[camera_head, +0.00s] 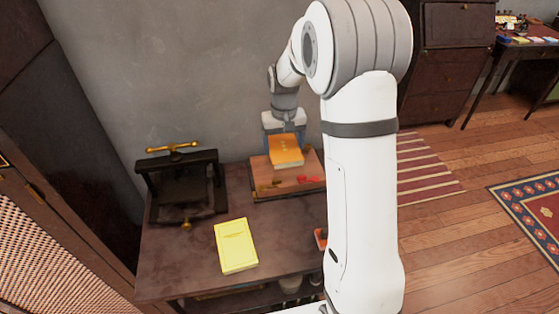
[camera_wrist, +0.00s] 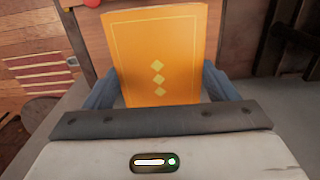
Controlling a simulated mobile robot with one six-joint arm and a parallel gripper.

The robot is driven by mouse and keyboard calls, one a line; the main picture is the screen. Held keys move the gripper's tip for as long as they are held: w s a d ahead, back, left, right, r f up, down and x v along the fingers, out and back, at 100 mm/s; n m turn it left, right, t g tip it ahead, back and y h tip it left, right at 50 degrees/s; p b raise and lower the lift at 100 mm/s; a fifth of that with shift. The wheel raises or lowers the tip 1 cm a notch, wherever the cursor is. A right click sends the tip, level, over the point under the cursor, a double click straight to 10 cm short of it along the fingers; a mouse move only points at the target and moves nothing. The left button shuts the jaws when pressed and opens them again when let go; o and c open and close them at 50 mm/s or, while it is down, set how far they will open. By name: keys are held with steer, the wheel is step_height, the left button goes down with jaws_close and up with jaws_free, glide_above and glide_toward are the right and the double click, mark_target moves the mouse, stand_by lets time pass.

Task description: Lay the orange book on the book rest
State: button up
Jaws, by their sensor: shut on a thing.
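The orange book (camera_head: 286,150) is in my gripper (camera_head: 284,133), over the wooden board-like stand (camera_head: 315,172) at the back of the table. In the wrist view the orange book (camera_wrist: 160,50) shows its cover with a thin yellow border and yellow diamonds. My gripper (camera_wrist: 160,92) is shut on its near end, one finger at each side. The wooden stand may be the book rest; I cannot tell for sure. Whether the book touches it is also unclear. Small red and dark items lie on the stand.
A yellow book (camera_head: 236,246) lies on the dark table (camera_head: 180,258) at the front. A black press with a brass handle (camera_head: 180,185) stands at the back left. A small orange-red item (camera_head: 320,238) is partly hidden by my arm. Bare tabletop lies around the yellow book.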

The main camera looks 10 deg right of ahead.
mark_target(283, 172)
step_height(283, 172, down, 8)
steer(key=shift+r, duration=0.1)
steer(key=shift+s, duration=0.1)
steer(key=shift+f, duration=0.2)
steer(key=o, duration=1)
step_height(283, 172, up, 12)
steer(key=shift+r, duration=0.15)
steer(key=s+r, duration=0.2)
steer(key=s, duration=0.6)
steer(key=s+r+t, duration=0.1)
steer(key=s+r, duration=0.1)
steer(key=s, duration=0.7)
steer(key=s+r+t, duration=0.1)
steer(key=s+r, duration=0.1)
steer(key=s, duration=0.7)
steer(key=shift+s+a+r, duration=0.15)
steer(key=shift+s+r, duration=0.05)
steer(key=shift+s, duration=0.05)
